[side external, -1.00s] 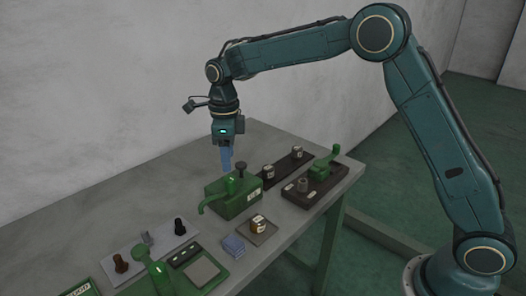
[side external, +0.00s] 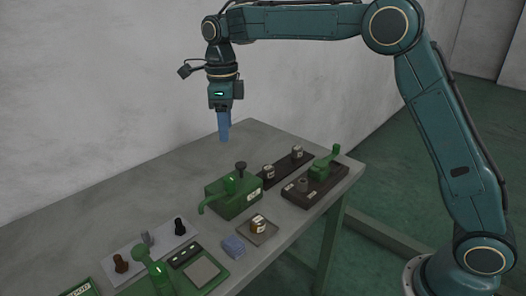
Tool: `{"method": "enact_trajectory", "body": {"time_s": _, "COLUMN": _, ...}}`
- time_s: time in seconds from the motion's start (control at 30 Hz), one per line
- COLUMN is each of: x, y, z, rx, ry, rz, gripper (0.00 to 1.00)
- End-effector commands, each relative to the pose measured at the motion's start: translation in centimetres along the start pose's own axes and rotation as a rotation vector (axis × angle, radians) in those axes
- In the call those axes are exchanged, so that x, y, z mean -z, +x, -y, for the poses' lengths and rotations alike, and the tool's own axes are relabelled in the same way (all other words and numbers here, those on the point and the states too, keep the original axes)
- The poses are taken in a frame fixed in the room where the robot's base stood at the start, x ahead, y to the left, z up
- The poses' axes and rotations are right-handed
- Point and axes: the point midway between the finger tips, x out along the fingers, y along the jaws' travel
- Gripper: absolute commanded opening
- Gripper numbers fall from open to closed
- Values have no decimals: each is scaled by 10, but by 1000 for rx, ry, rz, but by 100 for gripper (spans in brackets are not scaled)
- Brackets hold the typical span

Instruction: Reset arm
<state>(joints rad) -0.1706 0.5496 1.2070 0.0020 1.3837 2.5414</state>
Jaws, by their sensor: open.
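My gripper (side external: 224,138) hangs pointing down in the air, with blue fingers, above the back part of the grey table. It is open and holds nothing that I can see. It is clear of the green machine (side external: 232,198) with a curved handle and a dark knob, which stands below it. The gap between the fingers is hard to see from this side.
A dark base with a green lever (side external: 322,168) stands at the right table edge, beside a dark strip (side external: 283,172) with small jars. Another green device (side external: 155,271) stands front left. The back left tabletop (side external: 120,210) is bare.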

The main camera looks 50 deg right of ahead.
Motion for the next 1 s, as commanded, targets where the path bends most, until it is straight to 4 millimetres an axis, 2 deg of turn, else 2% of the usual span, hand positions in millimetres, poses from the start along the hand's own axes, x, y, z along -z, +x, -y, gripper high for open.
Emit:
{"method": "enact_trajectory", "body": {"time_s": 0.17, "x": 4, "y": -4, "z": -1, "rx": 4, "ry": -30, "rz": 6, "gripper": 50}}
{"method": "enact_trajectory", "body": {"time_s": 0.37, "x": 23, "y": -21, "z": -7, "rx": 24, "ry": -167, "rz": 29, "gripper": 50}}
{"method": "enact_trajectory", "body": {"time_s": 0.7, "x": 81, "y": -58, "z": -32, "rx": 103, "ry": -589, "rz": 76, "gripper": 50}}
{"method": "enact_trajectory", "body": {"time_s": 1.0, "x": 138, "y": -76, "z": -60, "rx": 200, "ry": -983, "rz": 86, "gripper": 50}}
